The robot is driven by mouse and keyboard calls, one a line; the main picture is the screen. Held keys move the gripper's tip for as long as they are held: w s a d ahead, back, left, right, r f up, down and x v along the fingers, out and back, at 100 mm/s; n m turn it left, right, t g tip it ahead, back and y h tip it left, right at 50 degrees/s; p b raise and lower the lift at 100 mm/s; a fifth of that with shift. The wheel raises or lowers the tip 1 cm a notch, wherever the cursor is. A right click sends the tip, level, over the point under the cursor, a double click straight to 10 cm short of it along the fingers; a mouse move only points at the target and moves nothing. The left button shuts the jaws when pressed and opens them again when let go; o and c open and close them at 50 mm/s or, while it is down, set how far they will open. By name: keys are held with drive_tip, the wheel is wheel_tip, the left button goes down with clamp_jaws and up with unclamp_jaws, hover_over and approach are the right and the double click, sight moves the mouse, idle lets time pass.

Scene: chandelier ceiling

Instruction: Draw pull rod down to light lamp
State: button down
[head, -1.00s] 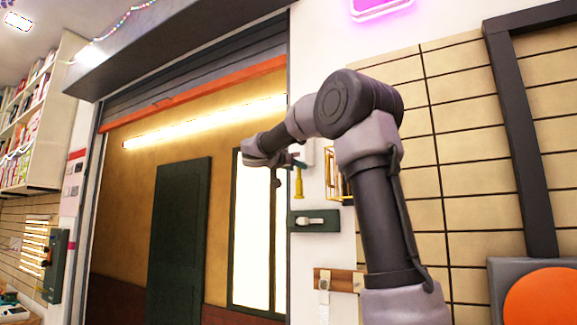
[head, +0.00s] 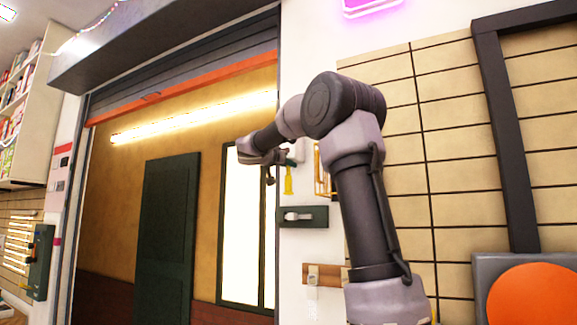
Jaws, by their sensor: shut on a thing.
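A slim yellow pull rod (head: 288,180) hangs upright beside the right edge of the doorway, below a small pale wall box (head: 297,150). My gripper (head: 273,163) is at the rod's upper end, seen from behind and small. It is shut on the rod, though the fingers' contact is mostly hidden by my wrist. A long tube lamp (head: 195,118) glows behind the doorway opening. I cannot tell whether this is the lamp that the rod works.
A dark green plate with a pale lever (head: 302,216) is on the wall below the rod. A yellow wire rack (head: 323,172) is close to its right, partly behind my arm. A dark green door (head: 168,235) and a bright window panel (head: 241,225) stand to the left.

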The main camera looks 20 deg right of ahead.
drive_tip(key=shift+f, duration=0.8)
drive_tip(key=shift+r, duration=0.85)
drive_tip(key=c, duration=0.8)
unclamp_jaws()
drive_tip(key=shift+o, duration=0.5)
drive_tip(key=o, duration=0.6)
